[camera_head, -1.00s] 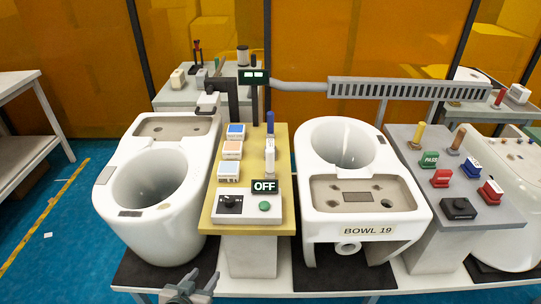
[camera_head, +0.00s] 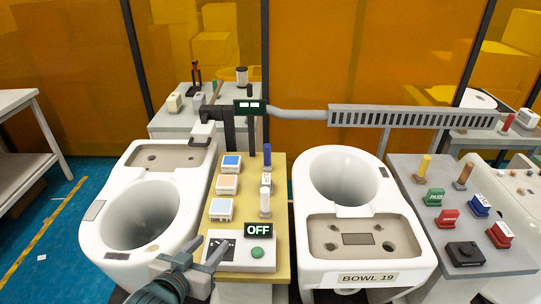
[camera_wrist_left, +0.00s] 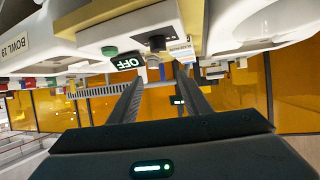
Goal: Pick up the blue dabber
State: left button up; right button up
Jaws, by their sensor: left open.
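The blue dabber (camera_head: 267,156) stands upright at the far right of the yellow-topped stand (camera_head: 279,224), behind a white upright dabber (camera_head: 265,192). My right gripper is not in view.
The switch box (camera_head: 238,252) has an OFF sign, a knob and a green button. Several small coloured pads (camera_head: 231,162) line the stand's left side. White bowls (camera_head: 144,213) (camera_head: 343,178) flank the stand. A grey stand (camera_head: 505,258) with stamps is at right.

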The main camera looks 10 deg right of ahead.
aim_at(267, 165)
jog(key=i+l, duration=0.4)
jog(key=i, duration=0.15)
jog(key=i+l, duration=0.4)
jog(key=i, duration=0.1)
